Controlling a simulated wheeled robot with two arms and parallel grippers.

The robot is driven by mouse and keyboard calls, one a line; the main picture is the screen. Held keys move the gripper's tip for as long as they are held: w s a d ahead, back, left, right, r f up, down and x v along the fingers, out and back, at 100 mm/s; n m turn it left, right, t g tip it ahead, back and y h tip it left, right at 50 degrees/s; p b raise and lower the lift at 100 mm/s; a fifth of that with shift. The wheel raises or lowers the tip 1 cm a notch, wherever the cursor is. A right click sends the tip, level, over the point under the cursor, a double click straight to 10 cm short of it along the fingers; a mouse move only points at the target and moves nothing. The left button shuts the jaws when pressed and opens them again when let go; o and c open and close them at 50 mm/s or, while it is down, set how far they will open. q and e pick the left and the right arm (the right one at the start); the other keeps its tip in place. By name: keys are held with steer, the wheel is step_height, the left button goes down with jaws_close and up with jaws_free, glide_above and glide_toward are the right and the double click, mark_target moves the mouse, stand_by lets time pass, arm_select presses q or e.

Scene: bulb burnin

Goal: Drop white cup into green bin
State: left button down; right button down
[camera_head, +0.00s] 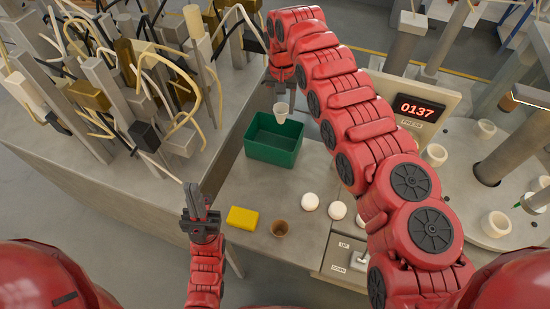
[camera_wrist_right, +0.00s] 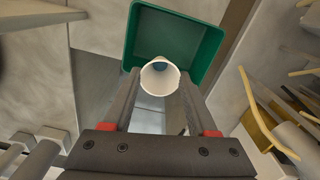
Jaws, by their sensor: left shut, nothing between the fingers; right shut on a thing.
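The white cup (camera_head: 281,112) is held by my right gripper (camera_head: 280,92) above the green bin (camera_head: 262,157). In the right wrist view the cup (camera_wrist_right: 160,86) sits between the two fingers of my right gripper (camera_wrist_right: 160,76), with a small blue patch showing inside its rim. The green bin (camera_wrist_right: 205,40) lies beyond the cup there, and the cup overlaps its near edge in the picture. My left gripper (camera_head: 194,190) is shut and empty, left of the yellow block and well away from the cup.
A yellow block (camera_head: 243,217), a brown cup (camera_head: 280,229) and white balls (camera_head: 310,201) are on the table in front of the bin. A cluttered stand with wires (camera_head: 120,80) rises at the left. A display reading 0137 (camera_head: 415,107) stands at the right.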

mark_target(280, 119)
steer(key=shift+a+f, duration=0.15)
steer(key=shift+f, duration=0.4)
step_height(280, 119, down, 5)
steer(key=shift+f+b, duration=0.1)
steer(key=shift+b, duration=0.65)
steer(key=shift+c, duration=0.6)
jaws_free()
step_height(280, 119, up, 8)
steer(key=shift+r+b, duration=0.1)
steer(key=shift+b, duration=1.1)
step_height(280, 119, up, 9)
steer(key=p, duration=0.8)
steer(key=shift+r, duration=0.2)
